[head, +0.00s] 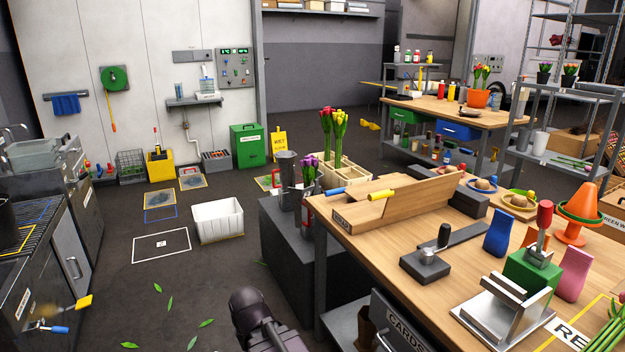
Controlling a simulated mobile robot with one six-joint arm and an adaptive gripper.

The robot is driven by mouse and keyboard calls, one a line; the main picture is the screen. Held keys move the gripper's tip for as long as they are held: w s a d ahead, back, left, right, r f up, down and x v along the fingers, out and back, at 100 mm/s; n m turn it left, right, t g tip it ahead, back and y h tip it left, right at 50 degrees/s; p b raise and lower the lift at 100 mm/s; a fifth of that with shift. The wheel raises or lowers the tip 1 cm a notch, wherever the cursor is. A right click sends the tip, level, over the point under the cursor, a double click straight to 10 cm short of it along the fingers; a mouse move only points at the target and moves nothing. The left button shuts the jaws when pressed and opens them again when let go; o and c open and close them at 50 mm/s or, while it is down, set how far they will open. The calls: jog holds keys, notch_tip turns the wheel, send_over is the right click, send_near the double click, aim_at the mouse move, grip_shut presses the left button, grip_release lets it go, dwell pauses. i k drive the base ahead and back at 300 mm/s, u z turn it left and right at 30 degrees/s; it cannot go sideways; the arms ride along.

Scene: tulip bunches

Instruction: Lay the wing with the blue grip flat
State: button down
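A wooden folder (365,214) with a label on its front end stands at the back left of the wooden workbench (425,235). A blue grip (336,193) sticks out at its left end, on the wing farther from me. That wing's panel (363,187) looks raised and is partly hidden by the nearer panel (420,193), which carries a yellow grip (381,194) and also looks raised. The exact tilt of each is hard to tell. A dark part of my arm (252,309) shows at the bottom middle, left of the bench. My gripper's fingers are not visible.
A dark block (468,195) stands beside the folder's right end. A grey stand with a black knob (428,262) and a green press (530,272) are nearer. The floor (195,285) left of the bench is mostly clear.

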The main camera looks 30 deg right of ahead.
aim_at(358, 193)
jog(key=z, duration=0.1)
jog(key=i, duration=1.05)
jog(key=z, duration=0.3)
